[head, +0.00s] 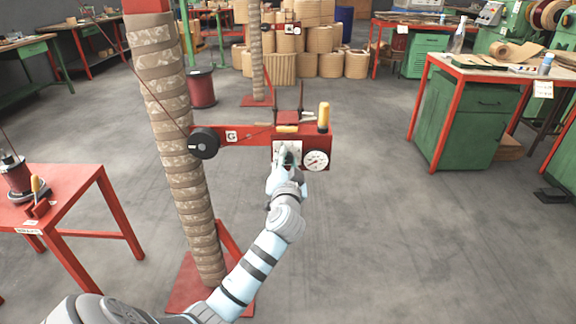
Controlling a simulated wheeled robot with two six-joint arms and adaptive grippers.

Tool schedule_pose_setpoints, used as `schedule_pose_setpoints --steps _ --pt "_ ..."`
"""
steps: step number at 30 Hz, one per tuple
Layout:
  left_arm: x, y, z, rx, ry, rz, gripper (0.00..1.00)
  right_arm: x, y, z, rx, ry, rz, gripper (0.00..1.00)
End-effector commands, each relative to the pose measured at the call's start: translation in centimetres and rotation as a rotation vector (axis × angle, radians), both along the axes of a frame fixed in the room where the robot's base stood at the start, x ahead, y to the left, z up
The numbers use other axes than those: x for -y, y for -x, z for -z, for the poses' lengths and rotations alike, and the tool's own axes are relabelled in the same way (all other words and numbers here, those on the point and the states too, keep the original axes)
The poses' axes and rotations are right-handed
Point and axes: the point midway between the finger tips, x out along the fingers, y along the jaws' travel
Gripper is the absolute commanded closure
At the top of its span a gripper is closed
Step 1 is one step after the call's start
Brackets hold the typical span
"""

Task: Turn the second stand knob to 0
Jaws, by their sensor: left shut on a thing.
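The near stand is a tall post wrapped in tan, patterned winding (172,110). A red arm (245,137) reaches right from it and ends in a red control box (322,143). The box has a pale plate (292,147) on its left front and a round white dial (316,159) with a dark needle on its right. My left gripper (284,160) is at the pale plate, shut on the knob there. The fingers hide the knob, so its setting cannot be read. My right gripper is out of view.
A similar stand (257,60) is farther back. A black reel (204,143) is on the near arm. A yellow-handled tool (323,116) stands on the box. Red table (75,190) at left, green-cabinet bench (470,120) at right. Floor right of the box is clear.

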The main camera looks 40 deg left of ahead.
Motion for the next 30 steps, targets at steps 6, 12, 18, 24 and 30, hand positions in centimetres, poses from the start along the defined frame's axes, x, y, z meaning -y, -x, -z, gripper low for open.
schedule_pose_setpoints --steps 6,12,18,24,30 --pt "0.0 0.0 0.1 0.058 0.077 0.001 1.00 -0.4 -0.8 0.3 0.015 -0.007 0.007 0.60" --pt "0.0 0.0 0.1 0.081 0.108 0.000 1.00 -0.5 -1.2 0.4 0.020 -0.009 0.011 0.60" --pt "0.0 0.0 0.1 0.085 0.116 0.000 1.00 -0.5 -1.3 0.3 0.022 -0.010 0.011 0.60" --pt "0.0 0.0 0.0 0.085 0.115 0.000 1.00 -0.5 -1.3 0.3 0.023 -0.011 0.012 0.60" --pt "0.0 0.0 0.0 0.085 0.114 0.000 0.53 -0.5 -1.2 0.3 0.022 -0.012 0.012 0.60"
